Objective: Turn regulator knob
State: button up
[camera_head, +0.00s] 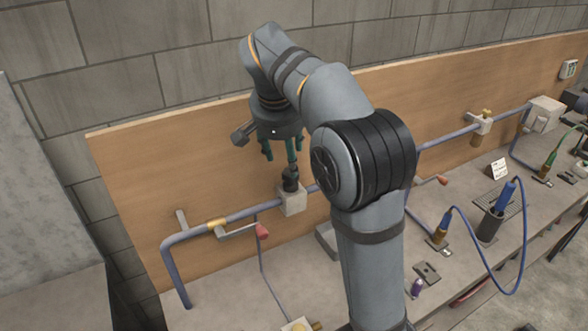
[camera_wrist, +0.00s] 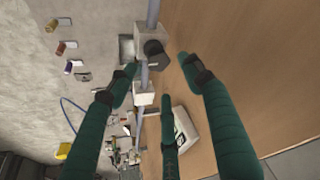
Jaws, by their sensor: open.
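The regulator knob (camera_head: 290,178) is black and sits on top of a pale grey block (camera_head: 293,200) on the blue-grey pipe. In the wrist view the knob (camera_wrist: 154,49) shows near the top, beside its block (camera_wrist: 151,32). My gripper (camera_head: 281,155) points down just above the knob. Its dark green fingers are spread open with nothing held. In the wrist view my gripper (camera_wrist: 160,78) has several fingers around the view of the knob. I cannot tell whether any finger touches it.
The pipe (camera_head: 262,208) runs along a brown wooden board (camera_head: 135,180). A red-tipped lever (camera_head: 262,231) is left of the block. At right are a brass-topped fitting (camera_head: 483,121), a dark cup with a blue-handled tool (camera_head: 505,198) and cables on the bench. My arm hides part of the pipe.

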jog(key=x, duration=0.6)
jog(key=shift+w+d+f, duration=0.1)
jog(key=shift+d+f, duration=0.05)
jog(key=shift+c, duration=1.3)
jog(key=shift+r, duration=0.2)
jog(key=c, duration=0.7)
jog(key=shift+c, duration=0.4)
jog(key=shift+d+n, duration=0.1)
jog(key=shift+n, duration=0.2)
